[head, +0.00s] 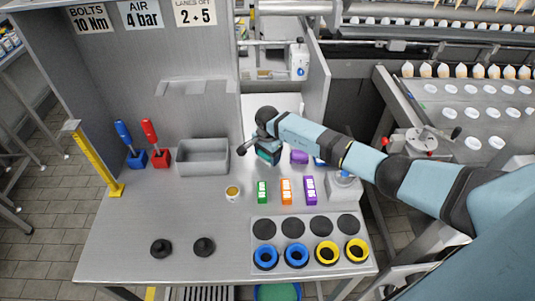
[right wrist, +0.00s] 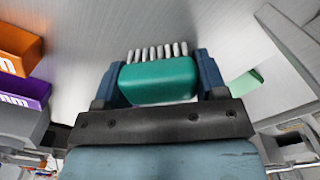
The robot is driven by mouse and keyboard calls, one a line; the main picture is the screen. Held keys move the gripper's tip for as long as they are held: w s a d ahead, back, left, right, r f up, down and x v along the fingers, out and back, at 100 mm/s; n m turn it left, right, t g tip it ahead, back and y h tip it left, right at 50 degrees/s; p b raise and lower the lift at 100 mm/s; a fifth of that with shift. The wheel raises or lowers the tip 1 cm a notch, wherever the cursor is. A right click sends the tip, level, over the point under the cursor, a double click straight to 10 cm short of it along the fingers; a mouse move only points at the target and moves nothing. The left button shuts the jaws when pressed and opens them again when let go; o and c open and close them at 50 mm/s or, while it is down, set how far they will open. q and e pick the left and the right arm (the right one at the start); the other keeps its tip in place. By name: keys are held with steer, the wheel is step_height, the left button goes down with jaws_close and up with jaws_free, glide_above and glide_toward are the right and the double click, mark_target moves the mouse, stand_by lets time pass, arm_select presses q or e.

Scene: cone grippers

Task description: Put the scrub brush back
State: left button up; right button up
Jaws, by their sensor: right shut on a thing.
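The scrub brush (right wrist: 158,78) is a teal block with a row of pale bristles along its far side, seen in the right wrist view. My right gripper (right wrist: 162,84) is shut on it, with one dark blue finger at each side. In the head view the right gripper (head: 267,152) hangs over the back middle of the grey workbench (head: 150,215). Only a bit of the teal brush (head: 264,156) shows below it there. I cannot tell how high it is above the bench. My left gripper is not in view.
A grey open bin (head: 204,170) stands left of the gripper, beside red (head: 159,157) and blue (head: 137,159) holders with handles. Green (head: 262,192), orange (head: 286,192) and purple (head: 309,191) boxes stand in front, near a small cup (head: 232,192).

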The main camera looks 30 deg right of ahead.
steer(key=shift+f, duration=0.1)
steer(key=o, duration=1)
steer(key=shift+c, duration=0.2)
steer(key=shift+r, duration=0.35)
step_height(320, 180, up, 11)
steer(key=b, duration=0.2)
steer(key=shift+f+b, duration=0.2)
steer(key=shift+b, duration=0.1)
steer(key=shift+r, duration=0.5)
